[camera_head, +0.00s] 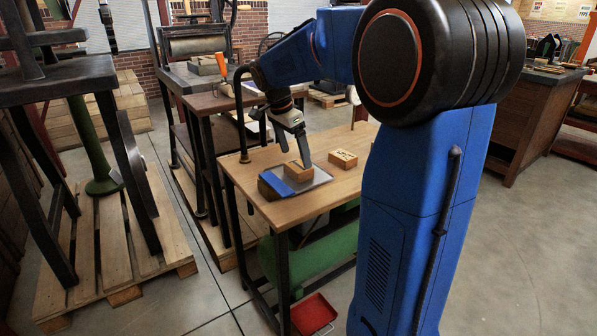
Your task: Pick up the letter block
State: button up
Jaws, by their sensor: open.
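A small wooden block (297,172) lies on a thin grey plate (318,181) on the wooden table. A second wooden block (343,159), with dark marks on its top, lies on bare wood to its right. I cannot tell for sure from here which one is the letter block. My gripper (296,152) is open and points down just above the block on the plate. One finger hangs close behind that block; I cannot tell whether it touches. Nothing is seen between the fingers.
A blue item (275,184) lies at the plate's left edge. A dark curved post (241,115) rises at the table's left edge. A press (192,60) with an orange-handled tool (221,63) stands behind. Bare tabletop (330,205) lies in front of the plate.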

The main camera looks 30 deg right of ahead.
aim_at(298, 165)
jog(key=shift+x, duration=1.95)
jog(key=shift+c, duration=0.3)
jog(key=c, duration=1.3)
jog(key=shift+o, duration=0.2)
